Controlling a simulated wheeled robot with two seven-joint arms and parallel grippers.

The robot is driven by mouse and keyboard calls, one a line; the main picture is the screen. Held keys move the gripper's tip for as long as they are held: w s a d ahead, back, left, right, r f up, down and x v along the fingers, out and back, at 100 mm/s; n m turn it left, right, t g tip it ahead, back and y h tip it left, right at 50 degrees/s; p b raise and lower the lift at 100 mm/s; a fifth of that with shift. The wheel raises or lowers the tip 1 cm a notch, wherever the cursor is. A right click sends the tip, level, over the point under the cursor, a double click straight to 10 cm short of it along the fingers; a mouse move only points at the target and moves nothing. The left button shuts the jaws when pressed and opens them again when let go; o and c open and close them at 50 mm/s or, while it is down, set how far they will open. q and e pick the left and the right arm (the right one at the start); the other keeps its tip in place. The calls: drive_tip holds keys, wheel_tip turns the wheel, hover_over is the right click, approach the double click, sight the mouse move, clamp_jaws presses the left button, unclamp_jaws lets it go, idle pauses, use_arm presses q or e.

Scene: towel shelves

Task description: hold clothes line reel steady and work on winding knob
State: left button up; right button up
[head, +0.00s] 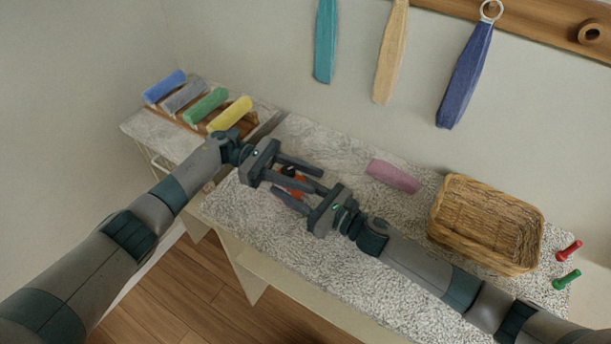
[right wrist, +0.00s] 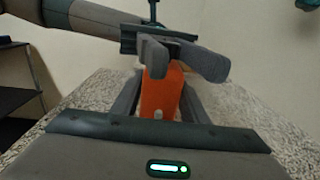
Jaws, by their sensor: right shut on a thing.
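The clothes line reel shows as a small orange body (head: 297,191) between my two grippers, low over the speckled worktop. It also shows in the right wrist view (right wrist: 160,92). My right gripper (head: 289,190) is shut on the reel, one finger on each side of it. My left gripper (head: 316,178) reaches in from the far left, its fingers apart and at the reel's far end. A dark part (head: 288,170), perhaps the winding knob, shows between the left fingers. The fingers hide much of the reel, and I cannot tell whether the left ones touch the knob.
A wicker basket (head: 441,225) and a pink rolled towel (head: 393,176) lie right on the worktop (head: 330,262). Rolled towels (head: 206,106) sit back left. Towels (head: 465,80) hang on the wall. The worktop's front is clear.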

sight(282, 169)
use_arm(q)
drive_tip(key=shift+o, duration=0.9)
drive_tip(key=shift+a, duration=0.1)
drive_tip(key=v, duration=1.1)
drive_tip(key=shift+w+f, duration=0.15)
drive_tip(key=shift+w, duration=0.05)
drive_tip(key=shift+w+a, duration=0.1)
drive_tip(key=shift+a, duration=0.2)
drive_tip(key=shift+f, duration=0.1)
